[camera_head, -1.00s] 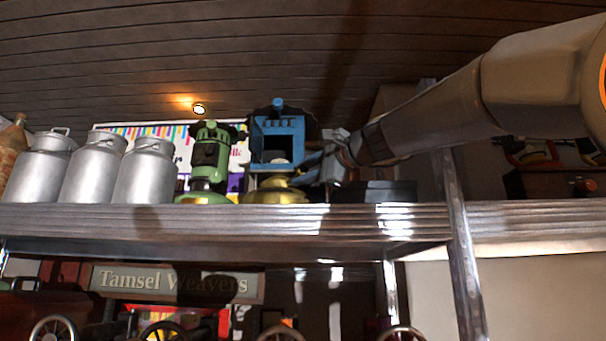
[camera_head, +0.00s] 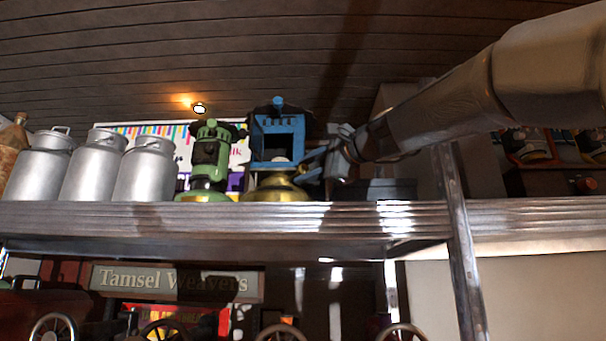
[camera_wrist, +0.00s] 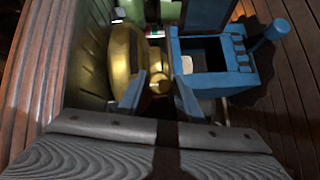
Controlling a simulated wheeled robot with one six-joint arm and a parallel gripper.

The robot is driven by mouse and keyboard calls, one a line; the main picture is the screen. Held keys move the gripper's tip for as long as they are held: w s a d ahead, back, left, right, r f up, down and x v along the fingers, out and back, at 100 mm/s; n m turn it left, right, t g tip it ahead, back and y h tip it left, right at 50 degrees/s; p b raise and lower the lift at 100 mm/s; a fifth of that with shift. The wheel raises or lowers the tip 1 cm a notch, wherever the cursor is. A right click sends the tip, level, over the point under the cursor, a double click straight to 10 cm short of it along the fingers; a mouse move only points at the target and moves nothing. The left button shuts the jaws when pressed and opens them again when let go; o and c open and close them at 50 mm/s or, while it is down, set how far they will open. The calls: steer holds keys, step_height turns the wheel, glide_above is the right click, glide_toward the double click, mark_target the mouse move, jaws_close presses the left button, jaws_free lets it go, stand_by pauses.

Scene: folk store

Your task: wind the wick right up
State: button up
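A lantern with a blue housing (camera_head: 277,137) and a brass base (camera_head: 274,189) stands on the shelf, with a pale piece inside its open front. In the wrist view its brass base (camera_wrist: 123,65) is on the left and the blue housing (camera_wrist: 205,62) on the right. A small brass knob (camera_wrist: 160,80) sticks out from the base toward my gripper. My gripper (camera_head: 308,168) is at the lantern's right side. In the wrist view its two fingers (camera_wrist: 160,97) are apart on either side of the knob, with gaps showing. Contact cannot be told.
A green lantern (camera_head: 209,162) stands close to the left, then several silver milk cans (camera_head: 145,172). A dark box (camera_head: 375,190) sits on the shelf (camera_head: 240,216) below my gripper. A metal post (camera_head: 455,230) rises at the right.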

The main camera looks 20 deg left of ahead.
steer(key=b+v, duration=0.2)
steer(key=v, duration=0.4)
steer(key=shift+s+d+f, duration=0.1)
steer(key=shift+s+d, duration=0.05)
steer(key=shift+d, duration=0.05)
